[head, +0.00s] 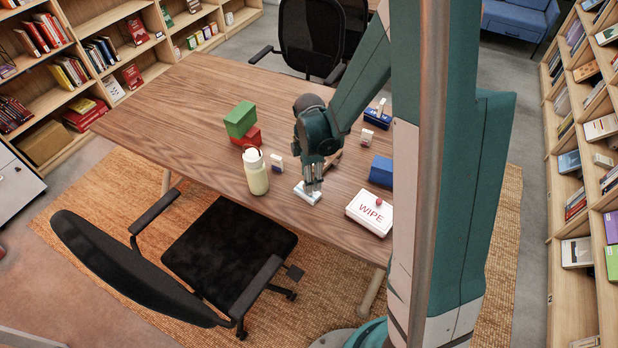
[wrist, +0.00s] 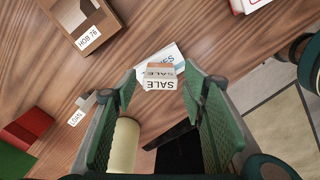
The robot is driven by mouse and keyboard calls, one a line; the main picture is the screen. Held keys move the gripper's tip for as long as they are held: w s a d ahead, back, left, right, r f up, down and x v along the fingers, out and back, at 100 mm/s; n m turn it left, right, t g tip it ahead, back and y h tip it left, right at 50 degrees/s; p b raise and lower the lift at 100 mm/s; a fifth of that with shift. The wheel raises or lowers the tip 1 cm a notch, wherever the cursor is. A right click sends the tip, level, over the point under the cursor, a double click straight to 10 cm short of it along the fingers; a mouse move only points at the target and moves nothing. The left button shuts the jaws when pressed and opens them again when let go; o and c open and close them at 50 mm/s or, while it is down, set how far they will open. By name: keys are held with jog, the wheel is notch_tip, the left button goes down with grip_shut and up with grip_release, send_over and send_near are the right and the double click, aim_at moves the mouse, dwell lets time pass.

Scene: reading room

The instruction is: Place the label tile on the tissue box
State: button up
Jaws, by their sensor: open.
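The tile appears to rest on the box, though the contact is not clear. In the head view the small white and pale blue tissue box (head: 308,194) is near the table's front edge, under my gripper (head: 313,186). My gripper (wrist: 160,88) is open, with a green-padded finger on each side of the tile.
A white WIPE box (head: 369,211) stands close to the right, with a blue box (head: 381,170) behind it. A cream bottle (head: 256,172) and a small white block (head: 277,163) stand to the left. Green and red blocks (head: 240,120) are farther back.

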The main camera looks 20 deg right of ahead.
notch_tip(320, 180, up, 12)
jog(key=p, duration=0.1)
dwell(0.7)
dwell(0.6)
jog(key=s+r+m+t, duration=0.7)
jog(key=s+r+m, duration=1.1)
jog(key=s+r, duration=0.1)
jog(key=shift+s, duration=0.8)
jog(key=shift+o, duration=0.5)
